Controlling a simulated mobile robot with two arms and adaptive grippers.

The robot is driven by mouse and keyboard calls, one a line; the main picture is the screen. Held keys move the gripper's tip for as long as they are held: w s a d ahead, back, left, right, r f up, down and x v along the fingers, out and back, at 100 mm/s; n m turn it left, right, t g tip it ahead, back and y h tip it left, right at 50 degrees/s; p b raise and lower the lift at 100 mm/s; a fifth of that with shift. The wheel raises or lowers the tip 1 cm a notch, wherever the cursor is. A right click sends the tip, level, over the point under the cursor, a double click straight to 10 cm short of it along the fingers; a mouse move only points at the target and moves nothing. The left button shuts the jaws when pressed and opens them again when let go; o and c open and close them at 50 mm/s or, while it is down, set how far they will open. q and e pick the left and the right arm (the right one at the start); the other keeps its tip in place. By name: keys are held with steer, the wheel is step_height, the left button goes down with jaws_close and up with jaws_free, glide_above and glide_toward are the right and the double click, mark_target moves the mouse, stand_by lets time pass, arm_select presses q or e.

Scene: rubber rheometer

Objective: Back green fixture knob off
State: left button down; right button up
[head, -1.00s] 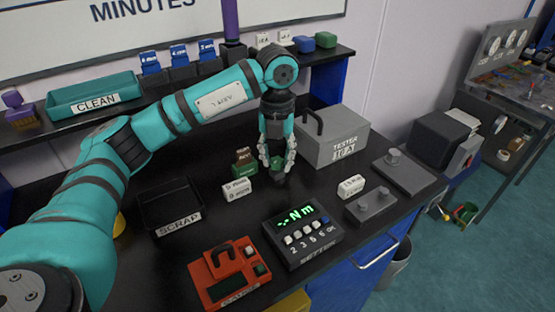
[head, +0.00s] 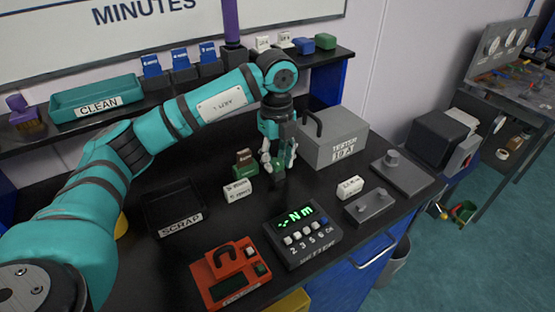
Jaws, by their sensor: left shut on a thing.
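The green fixture (head: 244,171) stands on the black bench with a brown block (head: 243,157) at its top. My left gripper (head: 278,170) points down just right of the fixture, and its fingers are shut on a dark green piece at their tips, which looks like the fixture's knob. The fingers hide most of this knob, and I cannot tell how it joins the fixture. My right gripper is not in view.
A white labelled block (head: 237,190) lies in front of the fixture. The grey tester (head: 336,140) stands close behind and right of my gripper. The torque display box (head: 303,238), red device (head: 229,276) and black scrap tray (head: 174,210) occupy the front.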

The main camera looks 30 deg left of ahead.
arm_select(q)
steer(key=shift+n, duration=0.5)
steer(key=shift+f, duration=0.1)
steer(key=n+p, duration=0.1)
steer(key=n, duration=0.2)
steer(key=shift+s, duration=0.1)
steer(key=shift+n, duration=0.8)
steer(key=c, duration=1.1)
jaws_free()
